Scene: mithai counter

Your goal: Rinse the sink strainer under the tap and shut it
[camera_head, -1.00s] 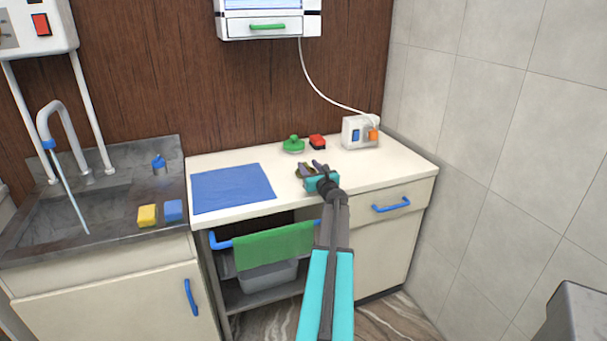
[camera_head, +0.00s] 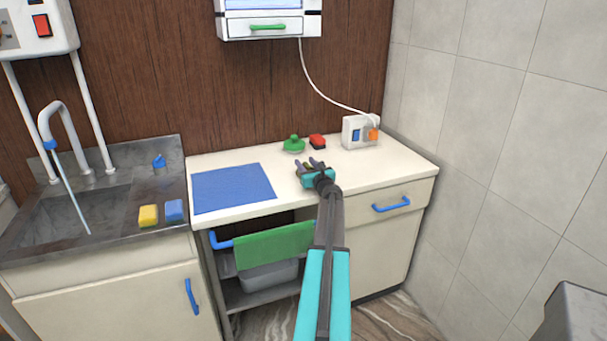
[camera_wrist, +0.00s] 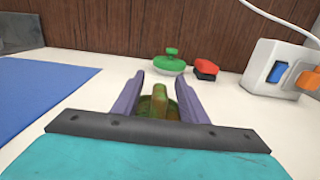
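The sink strainer, apparently the olive-brown piece with an upright knob (camera_wrist: 158,104), is on the white counter. My gripper (camera_head: 310,164) is low over the counter, with its purple fingers (camera_wrist: 159,80) open on both sides of the knob. Gaps show between knob and fingers, and the strainer's lower part is partly hidden by my gripper. At the left, the tap (camera_head: 60,112) runs, its stream (camera_head: 72,192) falling into the grey sink (camera_head: 105,202). A blue knob (camera_head: 159,162) stands on the sink's back ledge.
A blue mat (camera_head: 233,188) lies left of my gripper. A green lidded piece (camera_head: 293,145), a red block (camera_head: 317,141) and a socket box (camera_head: 358,133) stand behind it. Yellow (camera_head: 148,215) and blue (camera_head: 174,210) sponges sit at the sink's right edge. A green cloth (camera_head: 272,246) hangs below.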

